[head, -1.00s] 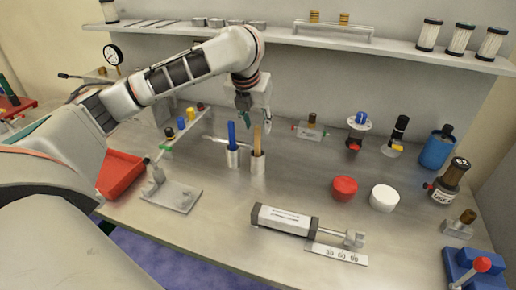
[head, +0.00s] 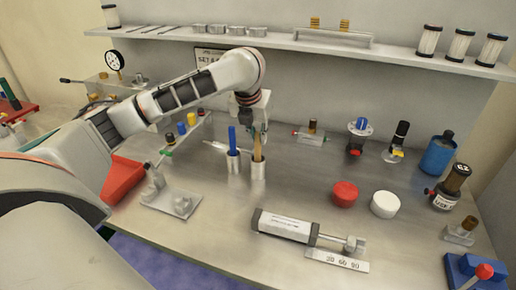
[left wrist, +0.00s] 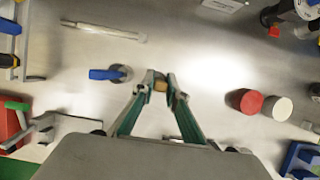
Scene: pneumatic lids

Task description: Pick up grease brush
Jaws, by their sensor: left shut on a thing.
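The grease brush (head: 257,148) stands upright in a metal cup (head: 258,170), with its tan wooden handle sticking out of the top. Its lower end is hidden in the cup. My left gripper (head: 259,134) has come down from above and is shut on the tan handle. In the left wrist view my left gripper (left wrist: 160,80) has its green-sided fingers closed on the end of the brush handle (left wrist: 160,86). My right gripper is in neither view.
A second metal cup with a blue handle (head: 233,140) stands close on the left. A pneumatic cylinder (head: 285,224) lies in front. A red lid (head: 344,193) and a white lid (head: 385,204) lie to the right. A shelf (head: 280,40) runs behind.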

